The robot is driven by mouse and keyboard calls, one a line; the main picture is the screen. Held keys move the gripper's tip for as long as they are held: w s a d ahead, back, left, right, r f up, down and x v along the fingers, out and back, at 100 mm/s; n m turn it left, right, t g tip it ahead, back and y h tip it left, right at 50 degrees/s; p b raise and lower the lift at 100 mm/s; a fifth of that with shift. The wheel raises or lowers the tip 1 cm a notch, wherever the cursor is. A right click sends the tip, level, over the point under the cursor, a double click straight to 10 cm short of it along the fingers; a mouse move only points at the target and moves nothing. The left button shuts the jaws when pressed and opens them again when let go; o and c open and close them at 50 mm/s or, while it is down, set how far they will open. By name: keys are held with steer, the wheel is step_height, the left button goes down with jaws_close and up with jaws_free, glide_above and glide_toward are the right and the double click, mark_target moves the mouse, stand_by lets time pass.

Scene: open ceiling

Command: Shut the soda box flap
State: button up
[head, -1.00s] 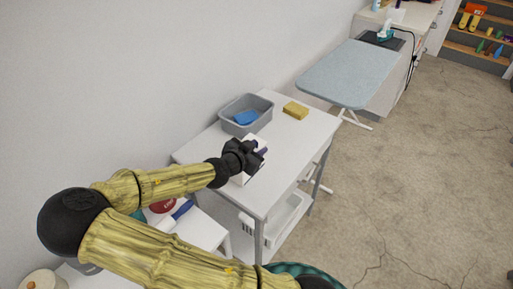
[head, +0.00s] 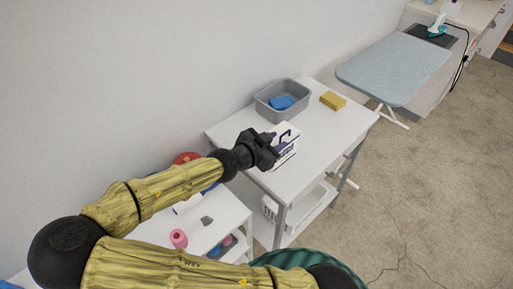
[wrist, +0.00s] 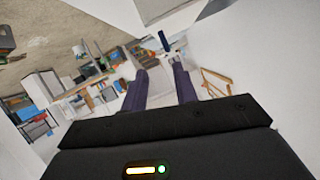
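The soda box is a small white box with dark blue markings (head: 291,149), standing on the white table in the head view. My gripper (head: 277,143) is at the left side of the box and covers part of it. Whether it touches the box, and how the flap stands, I cannot tell. In the wrist view my gripper (wrist: 160,82) shows two dark purple fingers with a clear gap between them and nothing held. A pale panel (wrist: 156,9) crosses the top of the wrist view; I cannot tell whether it is the flap.
The white table (head: 325,128) also bears a grey bin (head: 268,105) with a blue item inside, and a yellow sponge (head: 332,100). A lower white stand (head: 218,212) with a pink roll (head: 178,239) is nearer. An ironing board (head: 392,70) stands beyond. Open floor lies to the right.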

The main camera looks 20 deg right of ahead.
steer(key=v, duration=0.8)
steer(key=shift+s+a+p, duration=0.25)
steer(key=shift+a+p, duration=0.1)
steer(key=shift+p, duration=0.05)
steer(key=s+d+f+n+g+y+p, duration=0.4)
steer(key=s+d+f+n+g+y, duration=0.15)
steer(key=s+f+g, duration=0.35)
step_height(320, 180, up, 15)
steer(key=w+a+n+t+y+p, duration=0.1)
steer(key=a+n+t+y+p, duration=0.2)
steer(key=n+y, duration=0.3)
steer(key=n+t+p, duration=0.1)
steer(key=n, duration=0.1)
steer(key=shift+w+f+n, duration=0.15)
steer(key=shift+w+n, duration=0.05)
steer(key=shift+n, duration=0.15)
